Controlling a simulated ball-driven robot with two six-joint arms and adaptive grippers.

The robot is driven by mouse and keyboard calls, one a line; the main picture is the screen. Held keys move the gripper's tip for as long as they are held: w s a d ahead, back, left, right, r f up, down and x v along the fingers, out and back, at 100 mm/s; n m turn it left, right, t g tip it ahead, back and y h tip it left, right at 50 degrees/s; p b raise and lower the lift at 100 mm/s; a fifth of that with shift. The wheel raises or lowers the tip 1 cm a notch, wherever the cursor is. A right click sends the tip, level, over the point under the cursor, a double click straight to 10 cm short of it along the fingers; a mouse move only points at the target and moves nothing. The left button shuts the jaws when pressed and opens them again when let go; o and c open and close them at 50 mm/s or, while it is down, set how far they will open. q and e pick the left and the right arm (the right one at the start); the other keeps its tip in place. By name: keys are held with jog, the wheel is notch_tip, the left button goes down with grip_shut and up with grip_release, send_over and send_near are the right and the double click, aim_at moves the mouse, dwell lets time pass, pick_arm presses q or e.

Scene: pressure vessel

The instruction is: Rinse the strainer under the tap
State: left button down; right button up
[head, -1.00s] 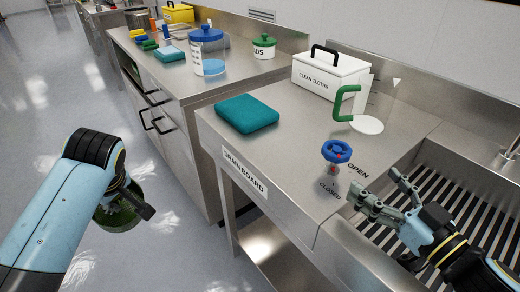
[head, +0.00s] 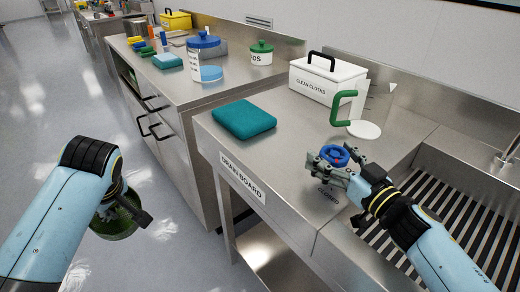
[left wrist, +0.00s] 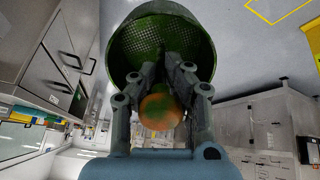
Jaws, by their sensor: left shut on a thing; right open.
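The strainer is a round green perforated basket (left wrist: 165,35) with brownish smears. My left gripper (left wrist: 160,75) is shut on its orange-brown knob (left wrist: 160,108). In the head view the strainer (head: 115,225) hangs over the floor at the lower left, partly hidden by my left gripper (head: 125,208). My right gripper (head: 325,165) is open at the blue valve wheel (head: 337,152) on the drain board; its fingers partly cover the wheel, and I cannot tell if they touch it. The tap (head: 511,147) shows only in part at the right edge, above the slatted sink (head: 450,205).
A counter with blue-lidded and green-lidded tubs stands beyond a gap. The floor at left is clear.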

jog(key=shift+c, duration=0.2)
jog(key=c, duration=1.1)
pick_arm(q)
notch_tip(320, 180, up, 2)
jog(key=shift+p, duration=0.9)
pick_arm(e)
jog(key=shift+r+n+g+y, duration=0.2)
jog(key=shift+n+g+y, duration=0.25)
jog(key=shift+y, duration=0.25)
pick_arm(q)
jog(key=shift+r+p, duration=0.3)
pick_arm(e)
jog(key=shift+n+g+y, duration=0.35)
jog(key=shift+n+y, duration=0.2)
jog(key=shift+y, duration=0.05)
jog(key=shift+f+n+g+y, duration=0.2)
jog(key=shift+n+g+y, duration=0.5)
jog(key=shift+y, duration=0.2)
pick_arm(q)
jog(key=shift+f, duration=0.1)
pick_arm(e)
jog(key=o, duration=1.1)
jog(key=shift+o, duration=0.2)
